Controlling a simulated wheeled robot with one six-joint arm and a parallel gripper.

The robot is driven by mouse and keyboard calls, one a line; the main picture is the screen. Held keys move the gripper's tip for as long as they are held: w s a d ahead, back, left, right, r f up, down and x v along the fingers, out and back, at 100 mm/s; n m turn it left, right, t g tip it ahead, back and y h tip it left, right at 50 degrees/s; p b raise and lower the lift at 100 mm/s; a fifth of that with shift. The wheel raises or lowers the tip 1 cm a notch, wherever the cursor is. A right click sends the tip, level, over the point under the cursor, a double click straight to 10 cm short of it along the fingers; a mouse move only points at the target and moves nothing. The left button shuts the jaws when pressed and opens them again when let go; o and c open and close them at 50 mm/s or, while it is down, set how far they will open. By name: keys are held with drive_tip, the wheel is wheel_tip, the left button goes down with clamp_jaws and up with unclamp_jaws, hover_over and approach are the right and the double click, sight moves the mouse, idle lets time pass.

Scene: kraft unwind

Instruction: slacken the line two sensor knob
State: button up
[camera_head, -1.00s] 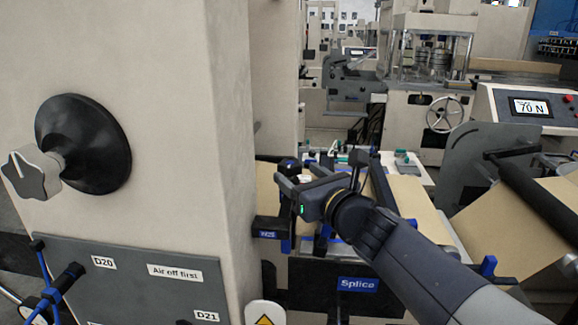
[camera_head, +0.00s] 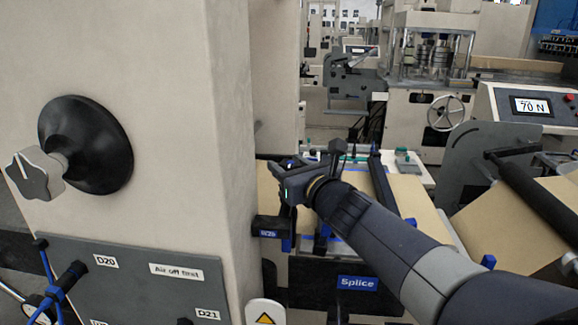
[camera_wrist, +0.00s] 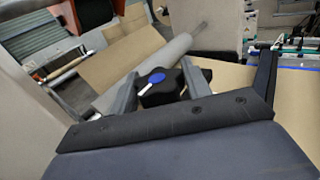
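In the wrist view, a dark lobed knob (camera_wrist: 158,94) with a blue cap and a white pointer mark lies ahead of my gripper (camera_wrist: 160,88). Two grey fingers stand apart, one on each side of the knob. I cannot tell whether they touch it. In the head view, my gripper (camera_head: 288,178) is over the splice table, just right of the beige column, and the blue-capped knob is hidden there. No label names the line two sensor legibly.
The beige column (camera_head: 215,130) stands close on the left of my gripper. A grey panel (camera_head: 130,280) with hoses is below the grey knob. A blue Splice label (camera_head: 357,283) marks the table front. A display (camera_head: 530,105) at right reads 70 N. A dark roller (camera_head: 540,205) lies at right.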

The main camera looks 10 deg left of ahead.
drive_tip(key=c, duration=0.5)
